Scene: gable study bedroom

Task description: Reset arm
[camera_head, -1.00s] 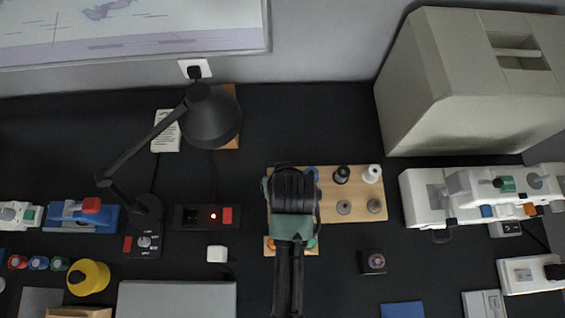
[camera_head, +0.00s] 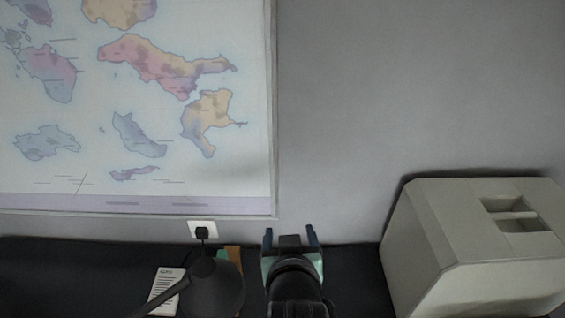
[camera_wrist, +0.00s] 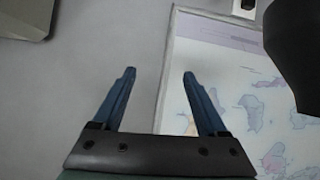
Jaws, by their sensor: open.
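My gripper (camera_head: 289,238) is raised in front of the wall at the back edge of the black desk, right of the lamp. Its two blue fingers are apart with nothing between them. In the wrist view my gripper (camera_wrist: 160,75) is also open and empty, with the grey wall and the map's edge beyond the fingers.
A black desk lamp (camera_head: 212,287) stands just left of my arm, with a white socket (camera_head: 203,230) behind it. A large beige case (camera_head: 480,250) stands at the right. A framed map (camera_head: 140,100) hangs on the wall. The wall above my gripper is bare.

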